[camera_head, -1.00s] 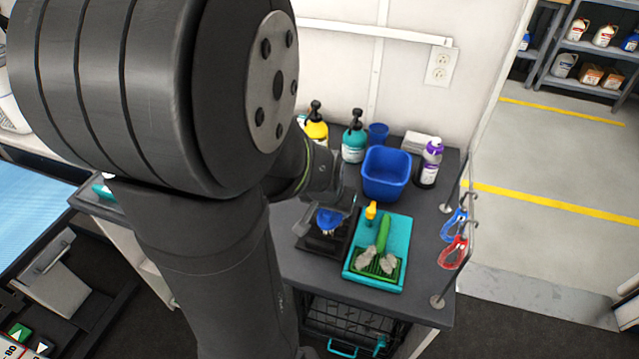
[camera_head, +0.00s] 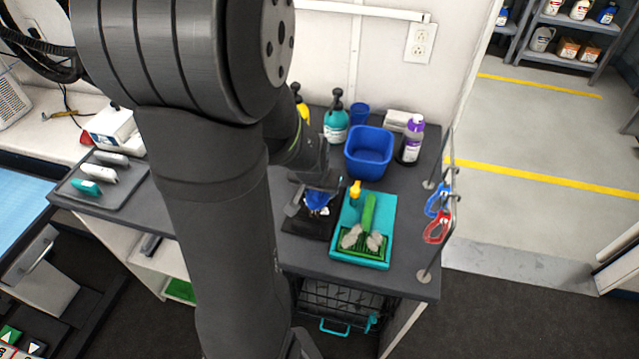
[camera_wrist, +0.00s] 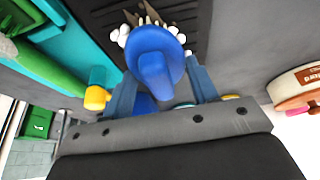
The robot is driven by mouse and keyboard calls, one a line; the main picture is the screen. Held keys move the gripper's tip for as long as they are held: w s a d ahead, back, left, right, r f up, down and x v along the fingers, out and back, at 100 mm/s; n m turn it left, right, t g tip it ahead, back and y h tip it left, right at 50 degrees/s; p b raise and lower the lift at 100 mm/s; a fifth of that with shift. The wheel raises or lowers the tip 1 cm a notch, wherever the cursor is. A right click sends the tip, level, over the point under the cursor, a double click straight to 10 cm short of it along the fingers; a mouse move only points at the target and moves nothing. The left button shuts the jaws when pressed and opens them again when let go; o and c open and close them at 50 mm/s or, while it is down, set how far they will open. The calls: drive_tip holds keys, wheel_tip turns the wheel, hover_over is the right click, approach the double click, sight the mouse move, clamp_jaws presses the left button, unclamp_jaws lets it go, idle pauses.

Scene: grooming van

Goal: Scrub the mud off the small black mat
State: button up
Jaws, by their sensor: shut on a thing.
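A blue scrub brush with white bristles (camera_head: 317,199) is held in my gripper (camera_head: 318,186). The wrist view shows the brush's rounded blue back (camera_wrist: 155,55) between my two fingers (camera_wrist: 162,88), with white bristle tufts at its far edge. The small black mat (camera_head: 298,224) lies flat on the grey counter under the brush, left of a teal tray. Brown mud (camera_wrist: 178,16) shows on the mat beyond the bristles in the wrist view. The brush is at the mat, but I cannot tell whether the bristles touch it. My arm and gripper hide part of the mat.
The teal tray (camera_head: 340,252) close on the right holds a green brush (camera_head: 367,215) with grey fur clumps. A small yellow object (camera_head: 355,188) stands by its upper edge. Behind are a blue tub (camera_head: 368,150) and bottles. Red and blue loops (camera_head: 437,226) hang at the right edge.

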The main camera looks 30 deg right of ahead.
drive_tip(key=shift+s+a, duration=0.85)
drive_tip(key=shift+a, duration=0.05)
drive_tip(key=shift+w+a, duration=0.15)
drive_tip(key=shift+a, duration=0.1)
drive_tip(key=shift+w+d+r, duration=0.15)
drive_tip(key=shift+w+d, duration=0.65)
drive_tip(key=shift+w+d+f, duration=0.2)
drive_tip(key=shift+w+d, duration=0.35)
drive_tip(key=shift+w+d+r, duration=0.1)
drive_tip(key=shift+w+d, duration=0.15)
drive_tip(key=shift+d, duration=0.05)
drive_tip(key=shift+s+a, duration=1.6)
drive_tip(key=shift+a, duration=0.1)
drive_tip(key=shift+w+d, duration=0.15)
drive_tip(key=shift+d, duration=0.5)
drive_tip(key=shift+w+d, duration=1.35)
drive_tip(key=shift+s+a, duration=1.6)
drive_tip(key=shift+a, duration=0.3)
drive_tip(key=shift+w+d, duration=0.1)
drive_tip(key=shift+w, duration=0.2)
drive_tip(key=shift+w+d, duration=0.8)
drive_tip(key=shift+d, duration=0.05)
drive_tip(key=shift+w+d, duration=0.75)
drive_tip(key=shift+d, duration=0.05)
drive_tip(key=s+a, duration=0.3)
drive_tip(key=shift+s+a, duration=0.2)
drive_tip(key=shift+a, duration=0.05)
drive_tip(key=shift+r, duration=4.1)
